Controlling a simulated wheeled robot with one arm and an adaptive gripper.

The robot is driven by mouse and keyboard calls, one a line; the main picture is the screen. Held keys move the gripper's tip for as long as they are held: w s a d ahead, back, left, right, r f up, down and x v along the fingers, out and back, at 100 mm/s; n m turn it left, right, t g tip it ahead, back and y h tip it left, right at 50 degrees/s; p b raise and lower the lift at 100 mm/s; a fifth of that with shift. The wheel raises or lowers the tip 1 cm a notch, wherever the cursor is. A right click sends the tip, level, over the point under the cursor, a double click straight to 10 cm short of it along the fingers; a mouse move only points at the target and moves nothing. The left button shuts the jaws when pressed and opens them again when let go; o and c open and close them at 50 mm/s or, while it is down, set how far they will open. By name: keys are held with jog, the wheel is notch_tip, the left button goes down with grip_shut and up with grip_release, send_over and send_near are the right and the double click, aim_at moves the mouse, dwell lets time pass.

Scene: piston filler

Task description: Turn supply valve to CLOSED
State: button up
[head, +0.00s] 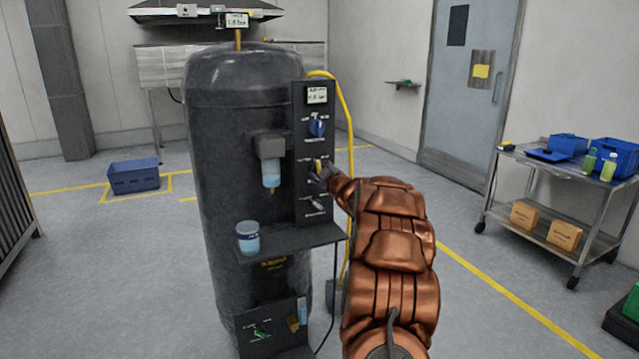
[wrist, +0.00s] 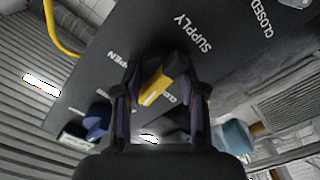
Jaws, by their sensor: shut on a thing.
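The supply valve's yellow handle (head: 319,166) sits on the dark control panel (head: 299,94) of the black tank, between a blue knob and a lower lever. In the wrist view the handle (wrist: 153,91) lies between my two fingers, slanting from lower left to upper right. My gripper (wrist: 160,97) is shut on the handle. In the head view my gripper (head: 326,173) is small and partly hidden by my arm. The handle's exact setting cannot be told.
The blue knob (head: 317,125) is close above the handle and the lever (head: 313,203) close below. A shelf (head: 300,240) with a blue-white jar (head: 248,238) juts out under the panel. A yellow hose (head: 349,130) runs along the panel's right side. A cart (head: 545,185) stands at right.

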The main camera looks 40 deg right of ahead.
jog(key=n+b, duration=0.4)
jog(key=shift+f, duration=0.3)
jog(key=shift+r+n+b, duration=0.2)
jog(key=shift+n+b, duration=0.85)
jog(key=shift+n, duration=0.55)
jog(key=o, duration=1.1)
jog(key=shift+r, duration=0.1)
jog(key=shift+o, duration=0.2)
jog(key=v, duration=1.2)
jog(key=shift+w+a, duration=0.1)
jog(key=shift+a, duration=0.05)
